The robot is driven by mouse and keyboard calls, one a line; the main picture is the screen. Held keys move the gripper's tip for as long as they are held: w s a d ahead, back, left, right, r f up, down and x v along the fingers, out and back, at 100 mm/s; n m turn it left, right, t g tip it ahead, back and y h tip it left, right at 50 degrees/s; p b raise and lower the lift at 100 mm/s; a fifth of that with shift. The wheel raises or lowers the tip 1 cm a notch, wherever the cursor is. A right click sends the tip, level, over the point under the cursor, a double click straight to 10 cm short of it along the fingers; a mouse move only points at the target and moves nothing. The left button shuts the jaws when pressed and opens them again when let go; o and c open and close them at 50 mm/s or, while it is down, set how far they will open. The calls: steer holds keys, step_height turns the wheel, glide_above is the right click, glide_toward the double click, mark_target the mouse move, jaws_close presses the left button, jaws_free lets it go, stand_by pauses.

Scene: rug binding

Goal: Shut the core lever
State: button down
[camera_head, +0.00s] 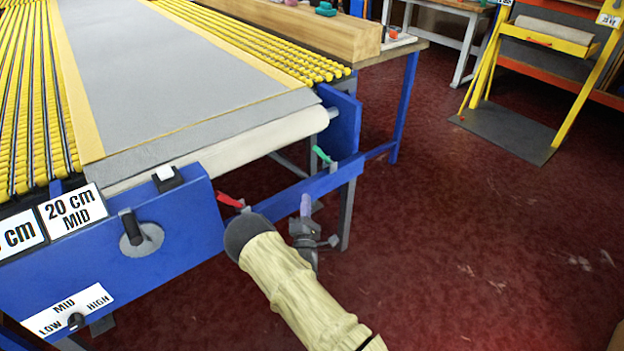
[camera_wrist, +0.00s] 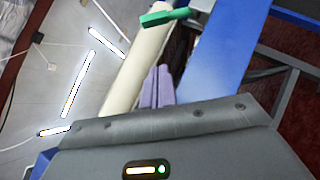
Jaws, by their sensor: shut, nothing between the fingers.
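A green lever (camera_head: 322,154) sticks out by the right end of the pale core roll (camera_head: 225,148), next to the blue end frame. A red lever (camera_head: 230,200) sticks out from the near blue panel, by the roll's other end. No label shows which one is the core lever. My gripper (camera_head: 305,204) is shut and empty, its purple fingers pointing up, below the roll and apart from both levers. In the wrist view my fingertips (camera_wrist: 157,84) show below the green lever (camera_wrist: 165,17), with the pale roll (camera_wrist: 138,60) behind to the left.
The blue end frame (camera_head: 340,125) and a blue crossbar (camera_head: 305,193) stand close to my gripper. A black knob (camera_head: 132,228) and switch sit on the near blue panel (camera_head: 70,262). The dark red floor (camera_head: 480,230) to the right is open. A yellow-framed rack (camera_head: 548,38) stands farther back.

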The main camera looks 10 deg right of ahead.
steer(key=b, duration=0.2)
glide_toward(323, 156)
steer(key=w+a, duration=0.4)
steer(key=w+d+r, duration=0.2)
steer(key=r, duration=0.1)
steer(key=shift+w+d, duration=0.2)
steer(key=shift+d, duration=0.1)
